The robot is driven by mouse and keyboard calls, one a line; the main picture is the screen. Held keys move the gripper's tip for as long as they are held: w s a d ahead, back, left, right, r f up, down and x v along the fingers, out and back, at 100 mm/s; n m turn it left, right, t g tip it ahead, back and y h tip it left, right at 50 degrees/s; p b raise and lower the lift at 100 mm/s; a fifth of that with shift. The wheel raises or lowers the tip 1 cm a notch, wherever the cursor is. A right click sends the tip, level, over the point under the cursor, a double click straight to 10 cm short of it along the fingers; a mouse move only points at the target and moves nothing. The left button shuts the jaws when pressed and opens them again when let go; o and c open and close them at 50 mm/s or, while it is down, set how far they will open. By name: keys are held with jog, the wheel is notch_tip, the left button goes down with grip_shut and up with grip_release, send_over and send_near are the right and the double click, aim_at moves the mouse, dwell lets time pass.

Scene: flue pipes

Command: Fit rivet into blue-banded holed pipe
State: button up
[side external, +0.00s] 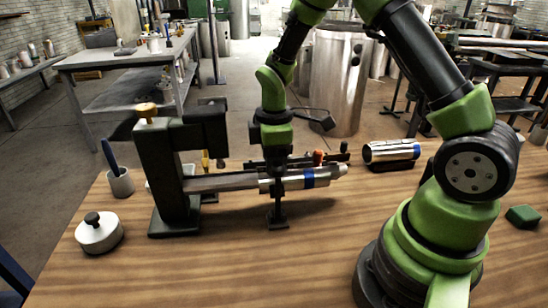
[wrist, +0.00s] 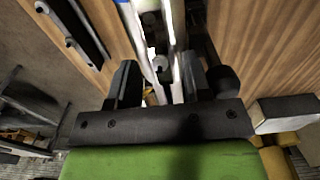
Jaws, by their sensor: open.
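A silvery pipe with a blue band (side external: 308,178) lies level in the side external view, its left part reaching into a dark green clamp-like stand (side external: 165,175). A small post holds it up near the middle. My gripper (side external: 276,168) points down at the pipe, left of the band. In the wrist view my gripper (wrist: 160,82) is open, its two dark fingers apart on either side of the bright pipe. A small pale round thing shows between them; I cannot tell whether it is the rivet. Holes in the pipe cannot be made out.
Another shiny pipe with blue bands (side external: 391,151) rests on a dark cradle at right. A dark rack (side external: 330,157) with tools stands behind the pipe. A white lidded pot (side external: 99,233) and a grey cup (side external: 121,183) stand at left. The front of the table is clear.

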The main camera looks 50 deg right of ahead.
notch_tip(320, 180, up, 10)
dwell(0.5)
jog(key=s+a+r+m+t+y, duration=0.1)
jog(key=s+a+r+m+t, duration=0.2)
jog(key=s+r+m, duration=0.2)
jog(key=s+a+r+m+t+y, duration=0.1)
jog(key=s+a+r+m+t, duration=0.3)
jog(key=s+m, duration=0.4)
jog(key=s+r, duration=0.1)
jog(key=s, duration=0.2)
jog(key=shift+r, duration=0.3)
